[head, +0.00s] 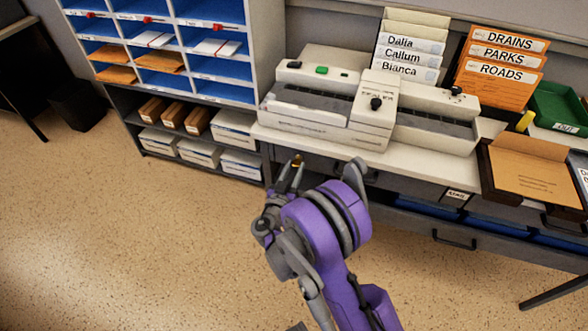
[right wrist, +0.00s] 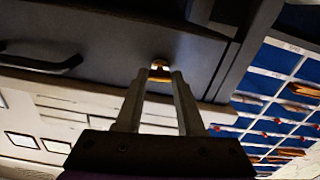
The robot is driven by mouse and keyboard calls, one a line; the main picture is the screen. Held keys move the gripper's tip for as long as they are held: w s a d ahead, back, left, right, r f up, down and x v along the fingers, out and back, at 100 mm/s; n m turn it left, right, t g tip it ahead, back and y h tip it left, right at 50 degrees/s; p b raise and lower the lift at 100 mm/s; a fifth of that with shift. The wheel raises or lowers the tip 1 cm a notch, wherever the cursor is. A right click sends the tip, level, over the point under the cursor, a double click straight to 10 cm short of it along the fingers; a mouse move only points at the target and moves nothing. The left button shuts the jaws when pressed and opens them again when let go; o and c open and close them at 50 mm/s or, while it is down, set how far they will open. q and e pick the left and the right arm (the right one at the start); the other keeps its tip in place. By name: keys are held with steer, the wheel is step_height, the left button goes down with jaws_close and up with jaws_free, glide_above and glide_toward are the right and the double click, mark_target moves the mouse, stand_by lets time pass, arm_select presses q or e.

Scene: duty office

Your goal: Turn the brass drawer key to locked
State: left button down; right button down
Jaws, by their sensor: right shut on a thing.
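The brass drawer key (right wrist: 159,72) shows in the right wrist view as a small gold piece between my fingertips, against the dark drawer front (right wrist: 110,38). In the head view a speck of the brass key (head: 297,161) shows at the fingertips, below the counter edge. My right gripper (head: 290,170) reaches the drawer front from below and is shut on the key; the gripper also fills the lower middle of the right wrist view (right wrist: 158,82). The key's turn angle and any lock marks are too small to read. My left gripper is not in view.
A laminator-like machine (head: 315,100) stands on the counter (head: 450,165) above the key. A pigeonhole unit (head: 265,40) stands left of the drawer. A dark drawer handle (right wrist: 40,64) shows left in the right wrist view. The floor (head: 130,240) in front is clear.

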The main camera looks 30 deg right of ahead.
steer(key=shift+n+b, duration=1.55)
steer(key=shift+n, duration=6.65)
steer(key=c, duration=0.5)
jaws_free()
